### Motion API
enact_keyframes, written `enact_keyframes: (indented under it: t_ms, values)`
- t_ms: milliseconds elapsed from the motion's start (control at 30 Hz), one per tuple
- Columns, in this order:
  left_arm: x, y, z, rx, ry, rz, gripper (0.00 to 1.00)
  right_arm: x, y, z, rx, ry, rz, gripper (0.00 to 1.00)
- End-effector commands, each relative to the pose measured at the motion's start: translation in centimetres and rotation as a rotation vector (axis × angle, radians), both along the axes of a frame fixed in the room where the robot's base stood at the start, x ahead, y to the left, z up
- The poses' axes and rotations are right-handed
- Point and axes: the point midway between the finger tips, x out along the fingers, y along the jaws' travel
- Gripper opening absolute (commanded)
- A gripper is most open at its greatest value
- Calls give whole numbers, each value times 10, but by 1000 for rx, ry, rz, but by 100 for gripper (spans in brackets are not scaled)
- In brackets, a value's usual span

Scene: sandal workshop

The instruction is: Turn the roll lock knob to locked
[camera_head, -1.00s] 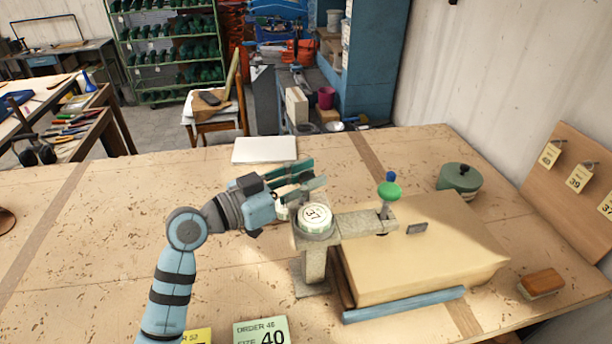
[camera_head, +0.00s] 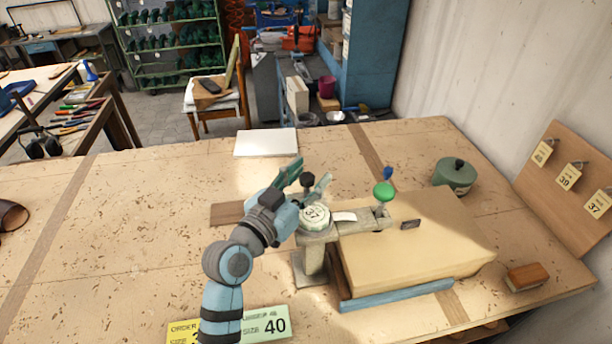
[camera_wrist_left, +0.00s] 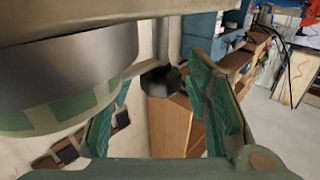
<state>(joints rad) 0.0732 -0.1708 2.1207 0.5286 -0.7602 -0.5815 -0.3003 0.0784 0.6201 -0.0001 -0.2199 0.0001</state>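A small dark knob (camera_head: 308,181), which looks like the roll lock knob, stands behind the round white-and-green roll piece marked 37 (camera_head: 314,213) on the grey metal fixture (camera_head: 313,262). The left wrist view shows a dark faceted knob (camera_wrist_left: 160,80) on a grey stem. My left gripper (camera_head: 309,171) is open, its green fingers on either side of the knob. In the wrist view, gaps show between the knob and both fingers (camera_wrist_left: 160,112). The patterned roll (camera_wrist_left: 65,95) fills the left there. No locked marking is readable. My right gripper is out of view.
Right of the roll are a green ball handle with a blue tip (camera_head: 384,191) and a tan padded block (camera_head: 425,255). A green lidded pot (camera_head: 455,175), a brush (camera_head: 527,277), a white sheet (camera_head: 266,142) and order cards (camera_head: 265,323) lie around. The left tabletop is mostly clear.

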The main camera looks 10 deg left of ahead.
Motion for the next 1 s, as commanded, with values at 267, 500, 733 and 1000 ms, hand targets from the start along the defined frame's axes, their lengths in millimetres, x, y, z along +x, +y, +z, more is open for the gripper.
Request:
enact_keyframes:
  t_ms: [267,500,733,1000]
  values:
    - [-4,2,0,1,1,1,45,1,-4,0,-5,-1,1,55]
    - [-53,21,-2,5,2,0,45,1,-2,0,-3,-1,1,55]
    - [-102,40,-2,6,3,0,45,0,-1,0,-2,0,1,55]
    - [-111,43,0,1,0,-1,45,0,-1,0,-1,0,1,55]
